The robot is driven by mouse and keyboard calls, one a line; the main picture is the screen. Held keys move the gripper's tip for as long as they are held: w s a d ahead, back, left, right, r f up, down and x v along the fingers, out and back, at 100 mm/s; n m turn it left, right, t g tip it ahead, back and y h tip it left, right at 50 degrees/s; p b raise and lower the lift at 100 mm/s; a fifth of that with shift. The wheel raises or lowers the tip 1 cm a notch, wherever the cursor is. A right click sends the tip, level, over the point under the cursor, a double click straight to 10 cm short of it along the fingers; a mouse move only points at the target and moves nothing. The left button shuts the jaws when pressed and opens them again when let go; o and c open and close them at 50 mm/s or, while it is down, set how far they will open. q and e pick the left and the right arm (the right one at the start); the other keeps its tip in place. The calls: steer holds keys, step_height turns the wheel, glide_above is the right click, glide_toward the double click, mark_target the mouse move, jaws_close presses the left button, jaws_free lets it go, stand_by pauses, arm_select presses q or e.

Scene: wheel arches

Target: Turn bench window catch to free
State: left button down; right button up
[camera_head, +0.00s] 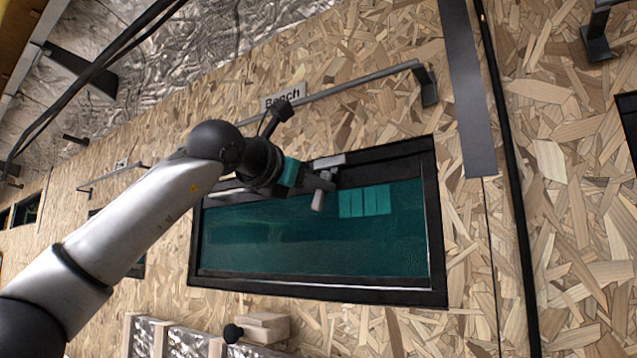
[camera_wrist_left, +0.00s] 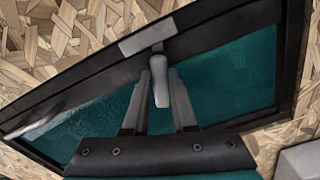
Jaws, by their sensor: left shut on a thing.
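The bench window (camera_head: 290,250) is a dark-framed, teal-glazed pane in the chipboard wall, under a "Bench" label (camera_head: 285,97). Its catch is a light grey lever (camera_head: 318,202) below a grey plate (camera_head: 329,161) on the upper frame. My left gripper (camera_head: 322,184) reaches in from the left and is shut on the catch lever. In the left wrist view the lever (camera_wrist_left: 161,86) hangs from its plate (camera_wrist_left: 147,34) between the two fingers of my left gripper (camera_wrist_left: 158,78). The lever points roughly down, away from the upper frame. My right gripper is not in view.
A grey rail (camera_head: 350,82) runs above the window and ends in a dark bracket (camera_head: 427,86). A dark vertical strip (camera_head: 467,90) stands right of the window. Wooden blocks (camera_head: 262,328) and a black knob (camera_head: 232,333) sit below it.

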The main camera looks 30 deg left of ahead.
arm_select(q)
steer(key=shift+a+r+m+p, duration=0.2)
steer(key=shift+m+p, duration=0.95)
steer(key=shift+m, duration=1.2)
steer(key=shift+a+r+m+p, duration=0.1)
steer(key=shift+r+m+p, duration=0.2)
steer(key=shift+m+p, duration=1.4)
steer(key=shift+a+r+m+p, duration=0.2)
steer(key=shift+m+p, duration=0.35)
steer(key=shift+m, duration=2.4)
steer(key=c, duration=0.7)
jaws_free()
steer(key=s+b, duration=0.1)
steer(key=s, duration=0.4)
steer(key=s+a+b, duration=0.1)
steer(key=s, duration=0.4)
steer(key=s+a+b, duration=0.1)
steer(key=s+b, duration=0.1)
steer(key=s, duration=0.3)
